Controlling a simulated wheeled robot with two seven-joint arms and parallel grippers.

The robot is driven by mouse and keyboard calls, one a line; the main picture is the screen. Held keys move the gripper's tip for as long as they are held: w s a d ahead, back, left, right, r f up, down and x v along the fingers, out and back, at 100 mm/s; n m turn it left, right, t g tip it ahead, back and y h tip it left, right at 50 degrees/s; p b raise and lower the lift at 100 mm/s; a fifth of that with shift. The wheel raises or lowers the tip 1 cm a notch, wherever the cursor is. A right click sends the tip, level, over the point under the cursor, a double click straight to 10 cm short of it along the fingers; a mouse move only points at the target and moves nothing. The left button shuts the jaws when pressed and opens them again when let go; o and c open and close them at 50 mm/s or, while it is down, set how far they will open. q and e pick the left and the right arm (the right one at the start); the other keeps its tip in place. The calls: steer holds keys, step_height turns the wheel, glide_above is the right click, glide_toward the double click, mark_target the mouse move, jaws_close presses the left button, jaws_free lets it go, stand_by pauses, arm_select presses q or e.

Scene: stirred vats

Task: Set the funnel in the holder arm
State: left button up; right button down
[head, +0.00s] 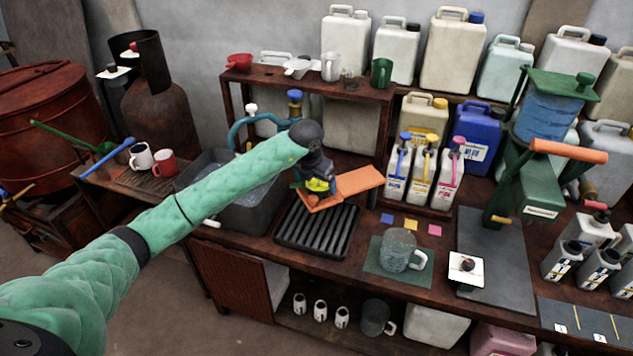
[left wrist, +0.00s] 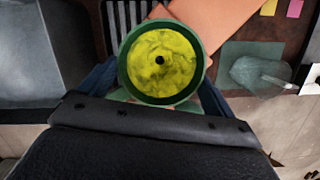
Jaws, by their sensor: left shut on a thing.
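My left gripper (head: 317,186) is shut on a round funnel with a green rim and a yellow inside, over the black ribbed drain rack. In the left wrist view the funnel (left wrist: 160,62) is seen from above, mouth up, with a dark hole at its centre. The blue fingers (left wrist: 214,105) show at its sides. In the head view only a small yellow part of the funnel (head: 318,184) shows among the fingers. I cannot tell for sure which thing is the holder arm. My right gripper is not in view.
An orange flat piece (head: 358,181) lies beside and beneath the gripper, near the drain rack (head: 318,236). A grey sink (head: 250,212) is to the left. A clear jug (head: 398,248) stands on a green mat to the right. A green stand (head: 535,185) with an orange handle is further right.

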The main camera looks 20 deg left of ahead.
arm_select(q)
steer(key=shift+s+f, duration=0.1)
steer(key=shift+f, duration=0.15)
steer(key=shift+o, duration=0.2)
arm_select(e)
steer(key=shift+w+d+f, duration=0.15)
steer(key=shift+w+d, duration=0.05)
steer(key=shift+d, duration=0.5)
arm_select(q)
steer(key=shift+s, duration=0.1)
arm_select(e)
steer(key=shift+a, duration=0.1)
arm_select(q)
steer(key=shift+f, duration=0.1)
steer(key=shift+s, duration=0.1)
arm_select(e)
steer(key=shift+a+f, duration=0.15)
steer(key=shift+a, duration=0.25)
arm_select(q)
steer(key=o, duration=0.8)
steer(key=shift+c, duration=0.2)
steer(key=shift+a, duration=0.1)
